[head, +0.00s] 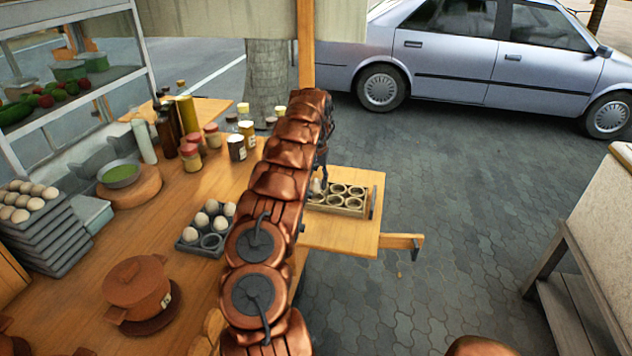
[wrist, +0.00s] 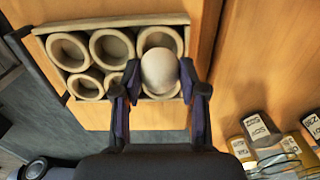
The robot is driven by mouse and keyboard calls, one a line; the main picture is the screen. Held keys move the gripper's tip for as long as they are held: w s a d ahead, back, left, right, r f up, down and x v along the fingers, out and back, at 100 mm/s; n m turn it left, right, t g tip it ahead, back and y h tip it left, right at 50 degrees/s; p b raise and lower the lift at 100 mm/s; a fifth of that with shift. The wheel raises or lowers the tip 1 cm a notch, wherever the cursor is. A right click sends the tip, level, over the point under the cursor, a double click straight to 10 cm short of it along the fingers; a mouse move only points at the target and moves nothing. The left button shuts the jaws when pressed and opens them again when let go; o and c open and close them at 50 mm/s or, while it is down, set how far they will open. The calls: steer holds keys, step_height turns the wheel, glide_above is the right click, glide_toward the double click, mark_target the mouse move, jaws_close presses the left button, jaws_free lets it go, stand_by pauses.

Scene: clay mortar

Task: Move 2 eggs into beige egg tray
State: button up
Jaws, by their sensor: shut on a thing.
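My gripper (wrist: 160,72) is shut on a pale egg (wrist: 159,72), with one finger on each side of it. The egg is over the right-hand end of the beige egg tray (wrist: 112,23) in the wrist view and partly covers the cups there. I cannot tell how far above the cups it is. The other cups in view look empty. In the head view the beige tray (head: 338,210) lies on the side board, and the held egg (head: 316,186) shows at its left end, partly behind my arm. A dark grey egg tray (head: 190,243) on the counter holds several eggs (head: 201,219).
A stack of grey trays with eggs (head: 28,203) stands at the left. A brown lidded pot (head: 136,284) is on the front counter. Jars and bottles (head: 190,155) stand behind the grey tray. The side board (head: 350,240) is clear in front of the beige tray.

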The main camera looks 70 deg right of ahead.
steer(key=o, duration=0.8)
steer(key=shift+r, duration=0.1)
step_height(320, 180, up, 6)
steer(key=shift+d+f, duration=0.1)
steer(key=shift+f, duration=0.05)
steer(key=shift+r, duration=0.8)
